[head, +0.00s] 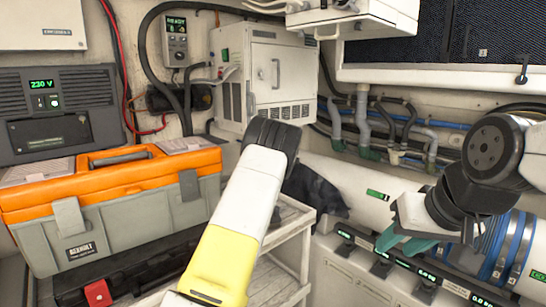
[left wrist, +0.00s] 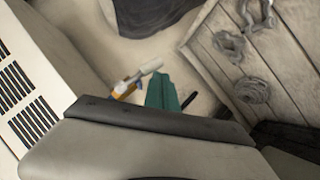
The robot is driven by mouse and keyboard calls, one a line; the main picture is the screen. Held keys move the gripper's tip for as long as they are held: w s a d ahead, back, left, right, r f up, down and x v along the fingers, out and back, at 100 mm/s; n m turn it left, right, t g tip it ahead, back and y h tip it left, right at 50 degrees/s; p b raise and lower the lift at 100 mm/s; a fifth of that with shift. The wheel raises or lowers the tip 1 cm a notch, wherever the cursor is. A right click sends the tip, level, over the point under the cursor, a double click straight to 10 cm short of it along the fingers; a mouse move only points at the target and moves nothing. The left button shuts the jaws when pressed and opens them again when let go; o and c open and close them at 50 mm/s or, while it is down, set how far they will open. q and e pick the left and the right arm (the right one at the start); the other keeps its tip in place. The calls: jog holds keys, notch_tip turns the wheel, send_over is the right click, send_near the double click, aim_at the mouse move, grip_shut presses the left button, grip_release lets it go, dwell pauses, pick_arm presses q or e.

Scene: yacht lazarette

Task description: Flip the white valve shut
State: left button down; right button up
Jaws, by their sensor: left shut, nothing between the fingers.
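The white valve (left wrist: 149,68) shows in the left wrist view as a small white lever joined to a brass-coloured body, near a pale wall or floor surface. My left gripper (left wrist: 168,90) has its green fingers together with nothing between them, just right of the lever. I cannot tell whether they touch it. In the head view my left arm reaches up the middle, and its gripper and the valve are hidden. My right gripper (head: 405,243) is at the right with its green fingers apart and empty, over a dark strip of small displays.
An orange and grey toolbox (head: 120,205) stands at left, before a dark power unit (head: 60,110). A white cabinet (head: 268,80) with vents hangs at the back. Hoses and pipes run along the right wall. Shackles and a rope coil (left wrist: 252,89) hang on planks.

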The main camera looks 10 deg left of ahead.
pick_arm(q)
jog(key=shift+w+d+f, duration=0.15)
jog(key=shift+w+f, duration=0.05)
jog(key=shift+f, duration=0.1)
dwell(0.4)
jog(key=shift+d, duration=0.1)
